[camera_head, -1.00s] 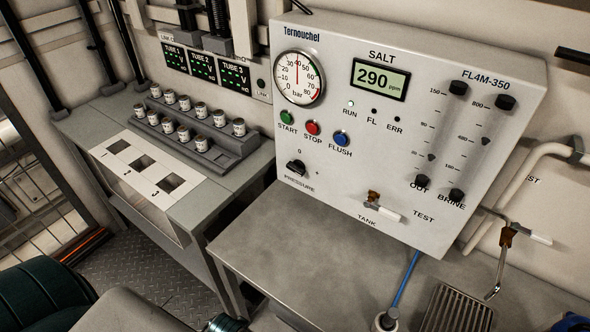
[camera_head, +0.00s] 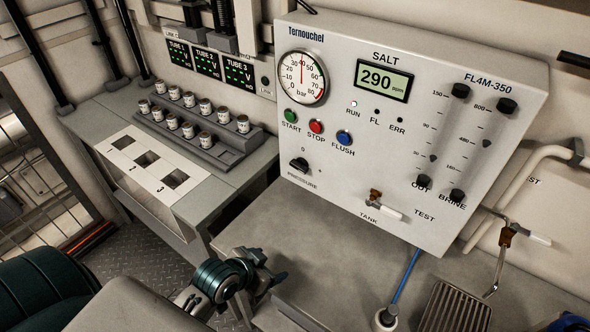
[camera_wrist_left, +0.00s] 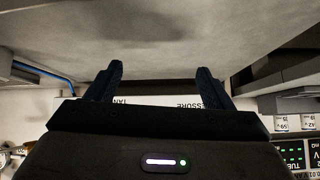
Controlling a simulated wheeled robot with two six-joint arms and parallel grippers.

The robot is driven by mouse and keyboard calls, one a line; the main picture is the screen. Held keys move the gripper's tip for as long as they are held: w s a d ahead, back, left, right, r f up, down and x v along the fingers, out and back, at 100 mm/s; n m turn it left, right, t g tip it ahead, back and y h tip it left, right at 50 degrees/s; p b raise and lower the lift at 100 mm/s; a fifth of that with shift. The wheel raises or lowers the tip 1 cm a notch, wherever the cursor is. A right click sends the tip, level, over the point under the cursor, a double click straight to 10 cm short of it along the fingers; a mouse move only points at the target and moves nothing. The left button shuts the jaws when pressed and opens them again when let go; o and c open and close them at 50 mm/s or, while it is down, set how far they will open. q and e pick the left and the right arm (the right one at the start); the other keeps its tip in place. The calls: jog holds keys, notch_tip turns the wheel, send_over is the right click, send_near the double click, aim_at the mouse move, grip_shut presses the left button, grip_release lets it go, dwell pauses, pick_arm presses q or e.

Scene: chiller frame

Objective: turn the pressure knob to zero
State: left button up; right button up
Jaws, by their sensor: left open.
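The black pressure knob (camera_head: 299,164) sits at the lower left of the white panel (camera_head: 330,200), with a "0" mark above it and the word PRESSURE below. The pressure gauge (camera_head: 302,78) above it has its needle near 40 bar. My left gripper (camera_head: 275,268) is in front of the grey bench edge, below the knob and well apart from it. In the left wrist view its two dark fingers (camera_wrist_left: 158,78) are spread with nothing between them. That view looks upside down, with the PRESSURE and TANK lettering partly hidden behind the gripper body. My right gripper is not in view.
The START (camera_head: 290,116), STOP (camera_head: 316,126) and FLUSH (camera_head: 344,137) buttons sit above the knob. The tank valve (camera_head: 384,205) is to the right. A rack of small cans (camera_head: 200,125) stands at the left. The bench top (camera_head: 310,240) below the panel is mostly clear.

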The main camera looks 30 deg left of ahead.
pick_arm(q)
jog(key=w+a+r+t+h, duration=0.2)
jog(key=w+r+t, duration=0.25)
jog(key=w, duration=0.55)
jog(key=t+y, duration=0.1)
jog(key=t, duration=0.4)
send_near(297, 168)
jog(key=w, duration=0.5)
jog(key=w+d+b, duration=0.1)
jog(key=w, duration=0.1)
jog(key=shift+w, duration=0.3)
jog(key=shift+w+d, duration=0.1)
jog(key=shift+w, duration=0.6)
jog(key=shift+c, duration=0.4)
jog(key=c, duration=0.9)
